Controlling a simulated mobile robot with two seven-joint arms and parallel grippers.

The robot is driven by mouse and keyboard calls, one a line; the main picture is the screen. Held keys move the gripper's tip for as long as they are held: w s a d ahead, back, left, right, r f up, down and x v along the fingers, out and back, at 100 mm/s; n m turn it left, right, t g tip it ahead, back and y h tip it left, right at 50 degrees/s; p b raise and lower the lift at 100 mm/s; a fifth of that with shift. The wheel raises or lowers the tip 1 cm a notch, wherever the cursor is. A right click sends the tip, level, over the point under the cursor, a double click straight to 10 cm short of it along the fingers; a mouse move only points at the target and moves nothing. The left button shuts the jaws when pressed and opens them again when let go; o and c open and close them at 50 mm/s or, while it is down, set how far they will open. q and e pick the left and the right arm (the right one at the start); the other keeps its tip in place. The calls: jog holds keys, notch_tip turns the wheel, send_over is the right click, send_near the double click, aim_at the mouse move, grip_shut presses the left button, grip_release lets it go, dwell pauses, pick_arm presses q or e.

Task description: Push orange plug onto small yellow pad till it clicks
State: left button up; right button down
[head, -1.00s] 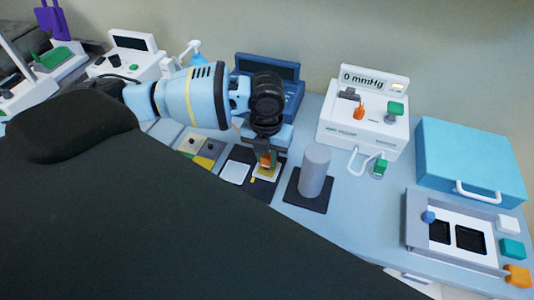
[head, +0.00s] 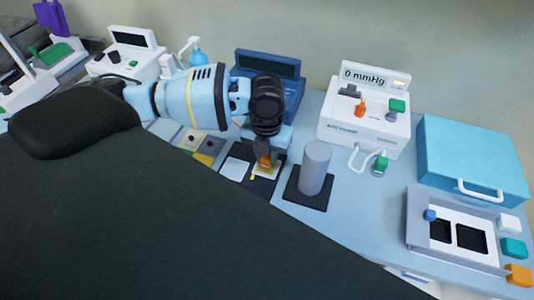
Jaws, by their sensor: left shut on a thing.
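The orange plug (head: 265,161) shows in the head view between the fingers of my left gripper (head: 266,157), which is shut on it and points down. The small yellow pad (head: 265,172) lies on a dark mat under and around the plug's lower end. Whether the plug touches the pad or sits fully on it, I cannot tell. The fingers hide part of the plug. My right gripper does not show.
A white pad (head: 236,169) lies left of the yellow one. A grey cylinder (head: 315,168) on a dark base stands close on the right. A blue device (head: 289,80) stands behind, and a white "0 mmHg" unit (head: 366,113) back right. A black padded surface (head: 150,215) fills the foreground.

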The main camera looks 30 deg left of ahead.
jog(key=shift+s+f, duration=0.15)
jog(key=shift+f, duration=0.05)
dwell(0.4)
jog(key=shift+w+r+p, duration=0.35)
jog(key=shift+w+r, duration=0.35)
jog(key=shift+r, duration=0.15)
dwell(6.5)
